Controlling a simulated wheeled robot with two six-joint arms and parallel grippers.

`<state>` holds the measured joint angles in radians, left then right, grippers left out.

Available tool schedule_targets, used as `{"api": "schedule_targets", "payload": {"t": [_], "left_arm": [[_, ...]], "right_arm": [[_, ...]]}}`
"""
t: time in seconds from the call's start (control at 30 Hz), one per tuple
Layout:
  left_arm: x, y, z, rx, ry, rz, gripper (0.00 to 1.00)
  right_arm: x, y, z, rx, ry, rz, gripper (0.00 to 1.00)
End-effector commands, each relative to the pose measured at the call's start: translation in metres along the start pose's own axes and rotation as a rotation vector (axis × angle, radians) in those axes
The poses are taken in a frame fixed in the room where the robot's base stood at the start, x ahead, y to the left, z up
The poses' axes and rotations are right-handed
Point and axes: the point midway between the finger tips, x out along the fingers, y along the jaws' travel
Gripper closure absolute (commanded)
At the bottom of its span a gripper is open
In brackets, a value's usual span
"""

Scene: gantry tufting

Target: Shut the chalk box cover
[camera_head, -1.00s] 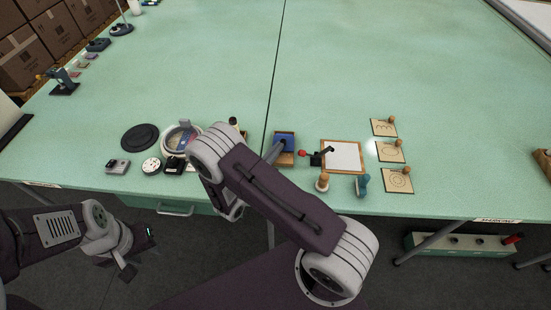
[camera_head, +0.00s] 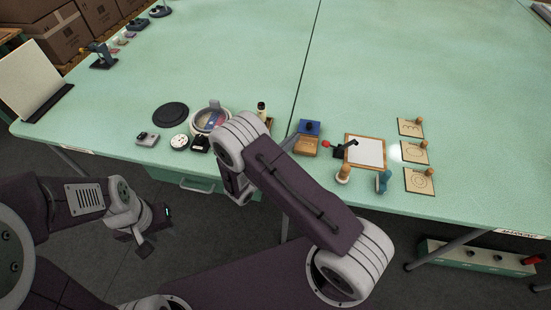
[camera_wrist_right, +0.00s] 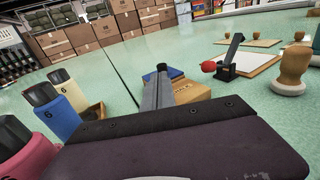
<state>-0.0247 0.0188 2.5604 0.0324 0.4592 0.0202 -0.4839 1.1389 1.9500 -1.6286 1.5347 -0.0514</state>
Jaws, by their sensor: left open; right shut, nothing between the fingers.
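The chalk box (camera_head: 306,146) is a small wooden box near the table's front edge, with a dark blue part (camera_head: 309,127) at its far side. Its wooden face with a small dark mark faces up. It also shows in the right wrist view (camera_wrist_right: 190,92), partly behind the fingers. I cannot tell whether its cover is fully down. My right gripper (camera_head: 289,143) is shut and empty, its tip at the box's left side; in the wrist view its fingers (camera_wrist_right: 161,76) overlap the box, contact unclear. My left gripper (camera_head: 157,228) is open and empty, off the table's front edge.
Right of the box are a red-knobbed lever device (camera_head: 341,148), a framed white sheet (camera_head: 366,151) and two stamps. Left are a round dish (camera_head: 209,121) and a black disc (camera_head: 171,115). Bottles (camera_wrist_right: 73,95) stand left of my right gripper. The table's far middle is clear.

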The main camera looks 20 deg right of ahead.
Motion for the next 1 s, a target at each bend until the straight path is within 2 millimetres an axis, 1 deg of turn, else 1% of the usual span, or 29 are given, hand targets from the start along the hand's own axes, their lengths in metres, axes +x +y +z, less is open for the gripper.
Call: {"api": "schedule_targets", "payload": {"t": [0.03, 0.2, 0.3, 0.43, 0.57, 0.87, 0.93, 0.97, 1.0], "left_arm": [[0.001, 0.000, 0.000, 0.000, 0.000, 0.000, 0.59], [0.003, 0.000, 0.000, 0.000, 0.001, 0.000, 0.59], [0.004, 0.000, 0.000, 0.000, 0.001, 0.000, 0.59], [0.004, 0.000, 0.000, 0.000, 0.001, 0.000, 0.59], [0.004, 0.000, 0.000, 0.000, 0.001, 0.000, 0.59], [0.003, 0.000, 0.000, 0.000, 0.001, 0.000, 0.59], [-0.002, 0.000, 0.000, 0.000, 0.000, 0.000, 0.59], [-0.006, 0.000, -0.001, 0.000, 0.000, 0.000, 0.59], [-0.011, 0.000, -0.001, 0.000, 0.000, 0.000, 0.59]], "right_arm": [[-0.012, 0.002, -0.001, 0.000, 0.000, 0.008, 1.00], [-0.051, 0.001, 0.000, 0.001, -0.001, 0.007, 1.00], [-0.070, 0.001, 0.000, 0.000, -0.001, 0.006, 1.00], [-0.085, 0.001, 0.000, 0.000, -0.001, 0.004, 1.00], [-0.090, 0.000, 0.000, 0.000, 0.000, 0.002, 1.00], [-0.088, -0.001, 0.001, 0.000, 0.000, -0.004, 1.00], [-0.076, -0.005, 0.013, 0.021, 0.003, -0.043, 1.00], [-0.069, -0.006, 0.025, 0.049, 0.008, -0.070, 1.00], [-0.056, -0.009, 0.045, 0.100, 0.014, -0.114, 1.00]]}}
